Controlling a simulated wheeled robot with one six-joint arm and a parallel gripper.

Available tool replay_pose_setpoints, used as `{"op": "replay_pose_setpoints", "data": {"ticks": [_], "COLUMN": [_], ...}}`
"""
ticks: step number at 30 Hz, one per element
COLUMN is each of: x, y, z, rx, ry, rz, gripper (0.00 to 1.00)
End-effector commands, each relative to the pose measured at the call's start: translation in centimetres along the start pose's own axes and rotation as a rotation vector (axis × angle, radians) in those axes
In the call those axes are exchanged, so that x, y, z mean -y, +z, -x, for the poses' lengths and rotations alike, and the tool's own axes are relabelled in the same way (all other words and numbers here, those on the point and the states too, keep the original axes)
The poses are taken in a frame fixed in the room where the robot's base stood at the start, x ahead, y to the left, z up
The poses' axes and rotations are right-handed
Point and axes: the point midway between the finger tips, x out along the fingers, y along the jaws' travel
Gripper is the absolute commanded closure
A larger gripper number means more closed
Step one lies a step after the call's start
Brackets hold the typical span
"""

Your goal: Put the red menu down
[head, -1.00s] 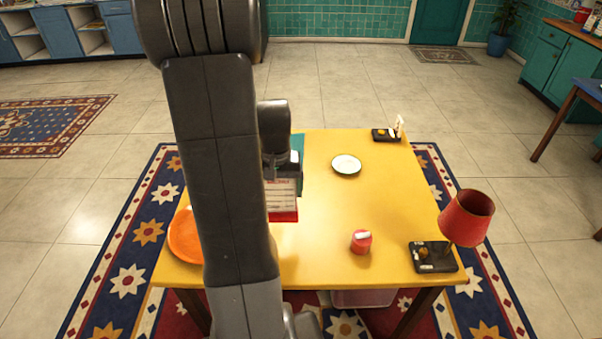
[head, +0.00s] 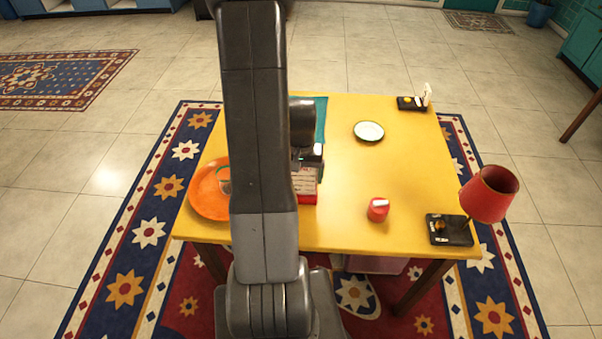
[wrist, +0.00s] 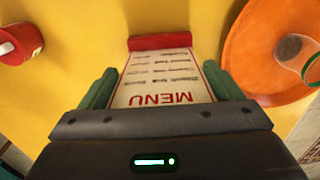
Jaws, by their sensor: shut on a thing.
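The red menu (head: 306,180) is a white card with red lettering and a red base; only part of it shows in the head view, beside my arm. In the wrist view the menu (wrist: 165,78) stands out between the two green fingers of my gripper (wrist: 160,88), which is shut on its sides. Its red base (wrist: 160,41) appears over the yellow table (head: 350,215); I cannot tell whether it touches the top. In the head view my gripper (head: 308,158) is partly hidden by my arm.
An orange plate (head: 205,190) with a cup on it lies left of the menu. The table's centre is clear.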

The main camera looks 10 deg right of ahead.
Motion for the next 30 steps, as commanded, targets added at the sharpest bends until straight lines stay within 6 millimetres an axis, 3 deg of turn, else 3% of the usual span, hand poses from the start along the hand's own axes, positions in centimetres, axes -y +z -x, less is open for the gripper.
{"op": "replay_pose_setpoints", "data": {"ticks": [10, 11, 12, 23, 30], "x": [0.0, 0.0, 0.0, 0.0, 0.0], "y": [0.0, 0.0, 0.0, 0.0, -0.1], "z": [-0.5, -0.3, -0.3, 0.3, 3.6], "rx": [0.000, 0.000, 0.000, -0.001, -0.006], "ry": [0.000, 0.000, 0.000, 0.000, -0.001], "rz": [0.000, 0.000, 0.000, 0.000, 0.000], "gripper": [0.52, 0.08, 0.00, 0.00, 0.00]}}
